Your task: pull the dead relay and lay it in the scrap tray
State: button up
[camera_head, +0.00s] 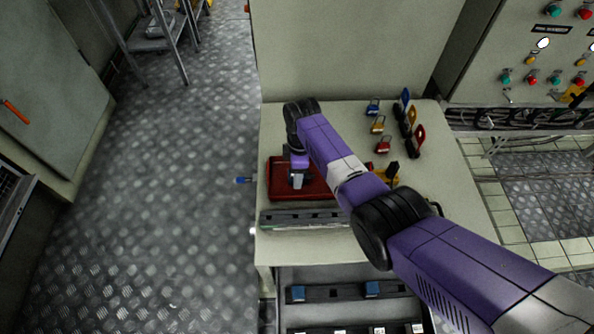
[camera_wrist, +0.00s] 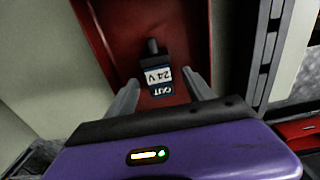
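The red scrap tray (camera_head: 320,189) lies on the bench under my gripper (camera_head: 297,182). In the wrist view, a dark relay (camera_wrist: 158,77) with a white label, "24 V OUT", is over the red tray floor (camera_wrist: 182,25). My gripper (camera_wrist: 161,84) is open, one finger on each side of the relay, with visible gaps on both sides. The relay appears to rest on the tray floor, though its contact there is not clear. In the head view my gripper and arm hide it.
A grey rail (camera_head: 305,219) lies along the bench front. Below it, a lower rack holds blue relays (camera_head: 372,289). Several coloured padlocks (camera_head: 383,144) stand at the back right. The floor to the left is clear.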

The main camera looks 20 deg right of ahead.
jog(key=shift+d+r+p, duration=0.2)
jog(key=shift+r+p, duration=1)
jog(key=shift+r, duration=2.7)
